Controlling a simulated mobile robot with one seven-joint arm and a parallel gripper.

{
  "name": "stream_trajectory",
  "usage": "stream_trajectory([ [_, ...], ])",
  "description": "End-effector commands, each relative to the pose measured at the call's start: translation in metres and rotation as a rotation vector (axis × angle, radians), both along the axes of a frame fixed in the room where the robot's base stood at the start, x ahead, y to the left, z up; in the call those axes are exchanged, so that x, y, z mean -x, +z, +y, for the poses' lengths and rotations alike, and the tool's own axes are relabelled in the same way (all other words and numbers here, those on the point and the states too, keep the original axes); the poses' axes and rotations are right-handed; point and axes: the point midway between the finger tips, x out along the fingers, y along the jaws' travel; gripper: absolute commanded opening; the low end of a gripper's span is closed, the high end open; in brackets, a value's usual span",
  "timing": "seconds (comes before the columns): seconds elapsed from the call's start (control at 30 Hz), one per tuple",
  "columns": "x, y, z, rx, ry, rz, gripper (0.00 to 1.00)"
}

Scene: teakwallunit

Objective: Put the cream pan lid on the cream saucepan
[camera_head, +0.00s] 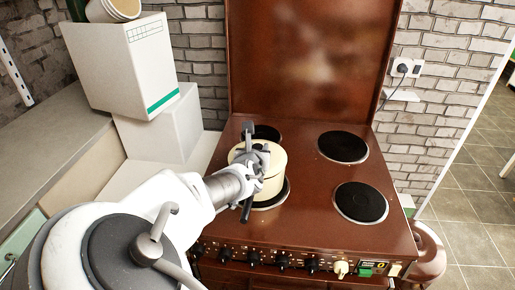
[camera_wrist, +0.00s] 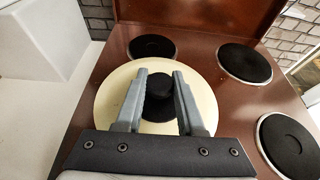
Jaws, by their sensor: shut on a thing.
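The cream pan lid (camera_wrist: 112,98) is a round disc with a black knob (camera_wrist: 160,88), filling the middle of the wrist view. My gripper (camera_wrist: 160,80) is shut on the knob, one finger on each side. In the head view, my gripper (camera_head: 262,163) reaches in from the left over the lid (camera_head: 277,154). The cream saucepan (camera_head: 271,190) stands on the front-left hotplate, directly under the lid. The lid looks level and lined up with the pan. My gripper hides part of the rim, so I cannot tell whether lid and pan touch all round.
The brown stove top (camera_head: 310,222) has bare black hotplates at back right (camera_head: 343,147) and front right (camera_head: 361,202). Its raised brown cover (camera_head: 310,60) stands behind. White boxes (camera_head: 120,60) are stacked at the left. Knobs (camera_head: 283,262) line the front edge.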

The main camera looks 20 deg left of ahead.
Motion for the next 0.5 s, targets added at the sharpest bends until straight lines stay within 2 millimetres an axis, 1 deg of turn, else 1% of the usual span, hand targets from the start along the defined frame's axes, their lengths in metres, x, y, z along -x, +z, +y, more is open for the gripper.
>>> stream_trajectory([
  [0.33,-0.0001,-0.0108,-0.0003,0.001,0.0,0.0,0.0],
  [0.37,0.0,-0.0107,-0.0003,0.001,0.0,0.001,0.43],
  [0.4,0.0001,-0.0106,-0.0002,0.001,0.0,0.001,0.5],
  [0.5,0.0001,-0.0105,-0.0002,0.0,0.0,0.001,0.68],
])
